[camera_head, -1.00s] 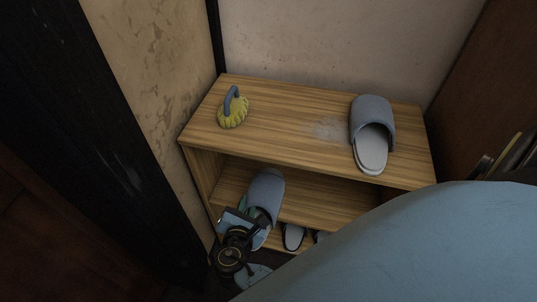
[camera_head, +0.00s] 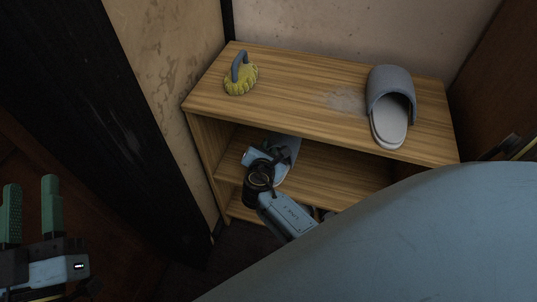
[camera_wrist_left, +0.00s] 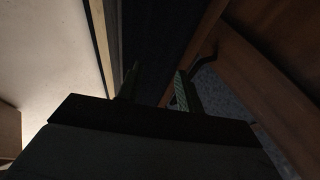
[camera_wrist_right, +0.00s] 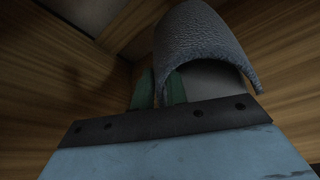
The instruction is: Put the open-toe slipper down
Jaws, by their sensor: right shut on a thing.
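A blue-grey slipper (camera_head: 288,148) with a pale insole is inside the upper compartment of the wooden shelf unit (camera_head: 215,100), partly hidden by my right gripper. In the right wrist view its rounded upper (camera_wrist_right: 205,40) faces me. My right gripper (camera_head: 268,152) reaches into that compartment and is shut on the slipper's edge; its green fingers (camera_wrist_right: 160,88) show at the left of the opening. I cannot tell whether the sole touches the board. My left gripper (camera_head: 32,210) is open and empty at the far left, away from the shelf.
A matching slipper (camera_head: 389,122) lies on the shelf top at the right. A yellow brush with a blue handle (camera_head: 240,78) stands on the top at the left. A pale dusty patch (camera_head: 345,99) lies between them. Walls close in on the left, back and right.

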